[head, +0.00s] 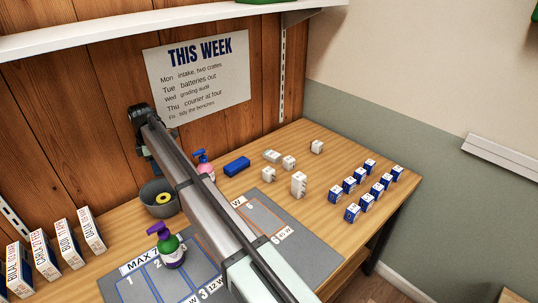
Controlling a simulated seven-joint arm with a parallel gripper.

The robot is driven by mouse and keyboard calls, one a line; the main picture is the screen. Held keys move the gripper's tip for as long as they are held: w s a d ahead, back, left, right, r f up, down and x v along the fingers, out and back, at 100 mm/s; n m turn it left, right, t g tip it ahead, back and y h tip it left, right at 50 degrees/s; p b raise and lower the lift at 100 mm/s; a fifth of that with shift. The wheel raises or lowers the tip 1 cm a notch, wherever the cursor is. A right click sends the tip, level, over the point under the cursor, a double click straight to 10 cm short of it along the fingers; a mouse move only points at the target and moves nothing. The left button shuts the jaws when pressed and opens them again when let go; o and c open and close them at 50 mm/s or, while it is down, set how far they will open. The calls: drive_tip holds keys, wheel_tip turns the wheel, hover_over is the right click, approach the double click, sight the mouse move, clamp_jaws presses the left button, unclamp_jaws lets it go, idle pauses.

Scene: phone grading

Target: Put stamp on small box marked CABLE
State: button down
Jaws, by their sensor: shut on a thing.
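My arm reaches from the bottom right to the upper left, and its dark end stands at the back left of the table. My gripper (149,167) shows only in small part beside the arm, above and behind the grey bowl. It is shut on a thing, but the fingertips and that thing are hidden. I cannot make out a stamp anywhere. Several small blue-and-white boxes (366,201) stand in rows at the table's right end. Their print is too small to read, so I cannot tell which is marked CABLE.
The grey bowl (147,203) holds a yellow ring. A green bottle (172,254), a pink bottle (208,172), a blue block (237,166) and several white pieces (298,184) stand about. Labelled upright boxes (68,245) line the left. A grey marked mat (300,259) lies in front.

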drive_tip(key=w+d+r+m, duration=0.1)
drive_tip(key=w+d+m, duration=0.2)
drive_tip(key=w+d, duration=1.5)
drive_tip(key=m, duration=0.3)
approach(272, 153)
drive_tip(key=shift+s+f, duration=0.1)
drive_tip(key=shift+f, duration=3.1)
drive_tip(key=shift+f, duration=0.1)
drive_tip(key=c, duration=0.9)
unclamp_jaws()
drive_tip(key=shift+o, duration=0.2)
wheel_tip(272, 153, up, 12)
